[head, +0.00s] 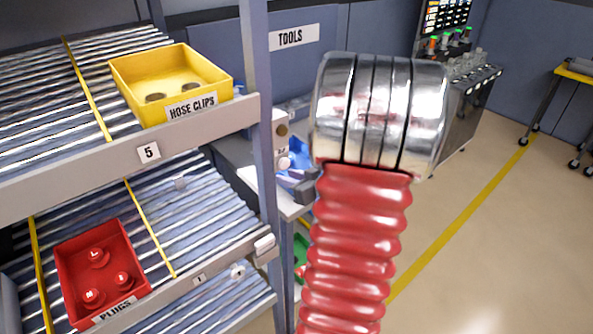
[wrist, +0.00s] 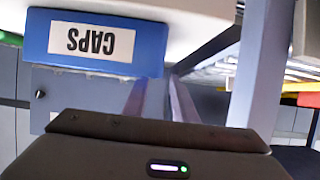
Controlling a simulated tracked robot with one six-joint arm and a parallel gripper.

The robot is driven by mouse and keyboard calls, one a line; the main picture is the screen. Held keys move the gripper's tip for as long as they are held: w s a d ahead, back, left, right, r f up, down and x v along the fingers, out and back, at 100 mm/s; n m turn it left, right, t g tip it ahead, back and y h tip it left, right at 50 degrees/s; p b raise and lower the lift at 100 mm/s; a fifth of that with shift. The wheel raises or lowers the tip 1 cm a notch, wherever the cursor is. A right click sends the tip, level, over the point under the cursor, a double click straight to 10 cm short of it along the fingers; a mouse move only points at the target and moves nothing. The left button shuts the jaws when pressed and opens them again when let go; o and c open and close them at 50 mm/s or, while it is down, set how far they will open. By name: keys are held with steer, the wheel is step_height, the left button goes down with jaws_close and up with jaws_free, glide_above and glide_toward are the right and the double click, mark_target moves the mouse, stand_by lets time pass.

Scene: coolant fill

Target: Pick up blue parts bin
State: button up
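A blue parts bin (wrist: 95,42) labelled CAPS fills the upper left of the wrist view, its label upside down. It rests against a pale surface (wrist: 205,22). In the head view a small patch of blue (head: 299,152) shows behind the rack post, mostly hidden, and is likely the same bin. My gripper (wrist: 160,145) shows as a dark body with a small light along the bottom of the wrist view, apart from the bin in the picture. Its fingertips do not show clearly, and I cannot tell whether it is open.
A roller rack (head: 200,215) at left holds a yellow HOSE CLIPS bin (head: 170,75) above and a red PLUGS bin (head: 75,260) below. Its upright post (head: 257,110) stands beside the work area. A TOOLS sign (head: 293,37) is behind. Open floor (head: 500,230) lies right.

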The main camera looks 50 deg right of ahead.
mark_target(280, 173)
steer(key=shift+x, duration=2.6)
steer(key=shift+d+r, duration=0.1)
steer(key=shift+d, duration=0.05)
steer(key=shift+c, duration=0.5)
jaws_close()
